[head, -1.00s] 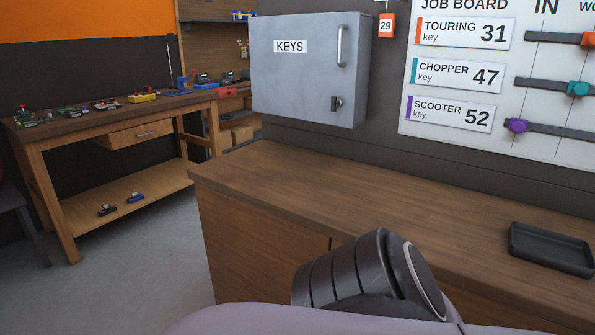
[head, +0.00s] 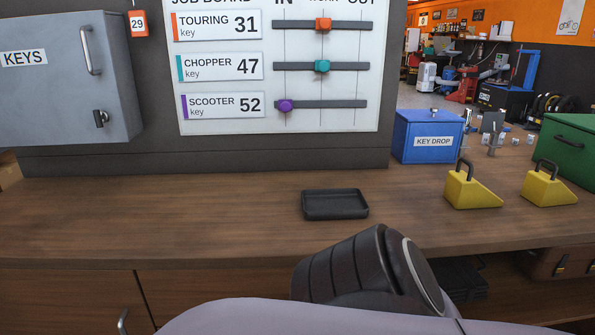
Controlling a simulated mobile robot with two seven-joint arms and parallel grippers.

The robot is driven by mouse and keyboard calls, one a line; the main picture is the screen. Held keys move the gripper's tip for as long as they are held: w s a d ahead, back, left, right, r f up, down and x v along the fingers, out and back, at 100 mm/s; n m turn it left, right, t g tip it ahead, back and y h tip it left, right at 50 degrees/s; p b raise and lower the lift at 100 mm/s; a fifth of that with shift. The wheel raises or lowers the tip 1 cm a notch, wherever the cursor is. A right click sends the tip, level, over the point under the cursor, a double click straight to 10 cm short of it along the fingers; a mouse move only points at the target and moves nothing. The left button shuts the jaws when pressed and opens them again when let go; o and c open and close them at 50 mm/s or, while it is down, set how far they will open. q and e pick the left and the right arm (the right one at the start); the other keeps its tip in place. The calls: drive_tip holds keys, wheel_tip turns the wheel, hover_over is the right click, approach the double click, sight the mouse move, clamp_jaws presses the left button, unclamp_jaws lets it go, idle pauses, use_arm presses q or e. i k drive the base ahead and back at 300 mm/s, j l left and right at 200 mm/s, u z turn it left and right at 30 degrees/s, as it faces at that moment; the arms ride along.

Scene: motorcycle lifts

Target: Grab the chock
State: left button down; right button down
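Two yellow wedge-shaped chocks with dark handles rest on the wooden counter at the right of the head view. The nearer-to-centre chock (head: 474,192) stands in front of the blue key drop box. The other chock (head: 549,189) stands to its right, in front of the green box. Both slope down toward the right, and nothing touches their handles. Neither of my grippers shows in the view. Only a lavender and dark grey part of my own arm fills the bottom middle.
A black tray (head: 335,204) lies on the counter (head: 200,215), left of the chocks. A blue key drop box (head: 427,136) and a green box (head: 567,147) stand behind the chocks. A grey key cabinet (head: 65,80) hangs at the left. The counter's left half is clear.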

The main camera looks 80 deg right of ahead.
sight(462, 191)
drive_tip(key=z, duration=3.6)
